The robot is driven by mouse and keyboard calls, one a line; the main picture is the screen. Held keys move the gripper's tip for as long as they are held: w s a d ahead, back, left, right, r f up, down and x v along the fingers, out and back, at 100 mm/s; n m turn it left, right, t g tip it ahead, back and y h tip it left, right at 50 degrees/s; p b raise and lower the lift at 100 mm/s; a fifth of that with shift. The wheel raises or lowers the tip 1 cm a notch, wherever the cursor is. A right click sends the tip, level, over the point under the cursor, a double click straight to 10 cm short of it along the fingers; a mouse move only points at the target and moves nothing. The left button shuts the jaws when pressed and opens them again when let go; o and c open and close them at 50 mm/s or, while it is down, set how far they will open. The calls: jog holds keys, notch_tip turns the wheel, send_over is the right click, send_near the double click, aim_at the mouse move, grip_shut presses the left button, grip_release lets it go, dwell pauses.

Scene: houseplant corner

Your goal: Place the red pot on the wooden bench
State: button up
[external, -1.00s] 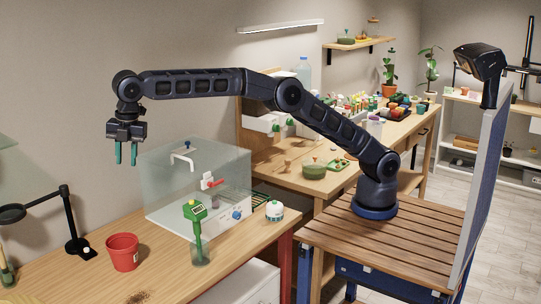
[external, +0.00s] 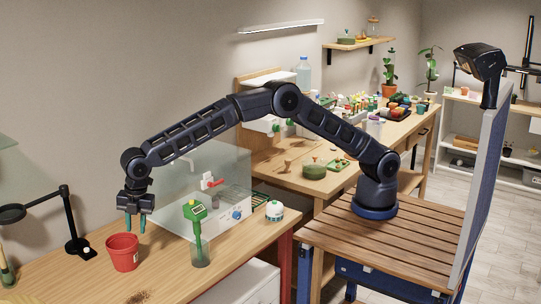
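The red pot (external: 122,254) stands upright on the wooden bench (external: 173,274) at the lower left of the external view. My gripper (external: 136,224) points down just above and behind the pot's right rim in the picture.
A clear box (external: 222,165) with a white base stands behind the pot to the right. A green meter (external: 196,212) in a glass and a white-green round device (external: 274,210) are on the bench. A black magnifier lamp (external: 72,225) stands left. Dark soil (external: 139,297) lies in front.

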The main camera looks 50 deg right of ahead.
aim_at(136, 246)
jog(key=f, duration=0.6)
jog(key=w+f, duration=0.1)
jog(key=f, duration=0.2)
jog(key=shift+a+f, duration=0.1)
jog(key=shift+a, duration=0.3)
jog(key=shift+c, duration=0.4)
grip_shut()
